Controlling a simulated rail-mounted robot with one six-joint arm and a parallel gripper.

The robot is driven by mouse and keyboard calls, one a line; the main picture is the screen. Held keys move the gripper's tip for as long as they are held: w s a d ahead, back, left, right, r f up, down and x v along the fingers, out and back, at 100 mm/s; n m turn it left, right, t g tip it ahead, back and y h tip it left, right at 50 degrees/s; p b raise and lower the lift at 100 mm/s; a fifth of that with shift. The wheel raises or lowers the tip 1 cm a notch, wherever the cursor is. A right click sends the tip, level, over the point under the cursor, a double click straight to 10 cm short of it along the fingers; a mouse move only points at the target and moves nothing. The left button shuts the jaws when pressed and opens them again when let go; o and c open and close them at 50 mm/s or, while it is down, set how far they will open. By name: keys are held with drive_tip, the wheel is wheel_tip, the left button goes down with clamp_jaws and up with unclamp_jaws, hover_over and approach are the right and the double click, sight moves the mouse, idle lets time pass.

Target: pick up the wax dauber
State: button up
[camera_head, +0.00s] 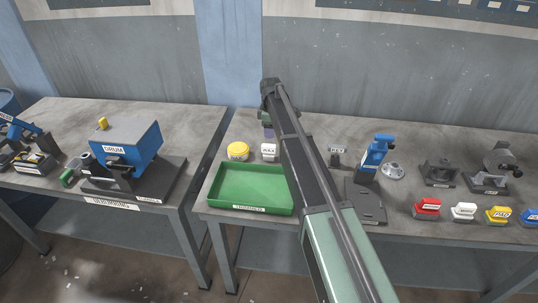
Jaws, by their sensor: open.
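A small white block labelled WAX (268,152) sits on the right-hand bench, just behind the green tray. I cannot tell whether it is the wax dauber or its holder. A small purple piece (268,132) shows right behind it, below the end of my arm. My gripper (267,121) is at the far end of my arm, above the back of the bench, close over the purple piece. Its jaws are open, but the fingers are small and partly hidden by my arm. I cannot tell whether they touch the purple piece.
A yellow round pot (238,151) stands left of the white block. The green tray (250,208) is empty in front. Right of my arm are a blue press (374,155), dark fixtures (439,172) and several coloured blocks. A blue drum machine (125,148) stands on the left bench.

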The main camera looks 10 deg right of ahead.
sight(269, 145)
drive_tip(key=f+b, duration=0.6)
drive_tip(key=f, duration=0.1)
drive_tip(key=f+b, duration=0.3)
drive_tip(key=shift+w+a+f, duration=0.1)
drive_tip(key=shift+a+f, duration=0.1)
drive_tip(key=shift+a, duration=0.1)
drive_tip(key=shift+r, duration=0.25)
drive_tip(key=c, duration=1)
wheel_tip(269, 145, up, 20)
drive_tip(key=p, duration=2)
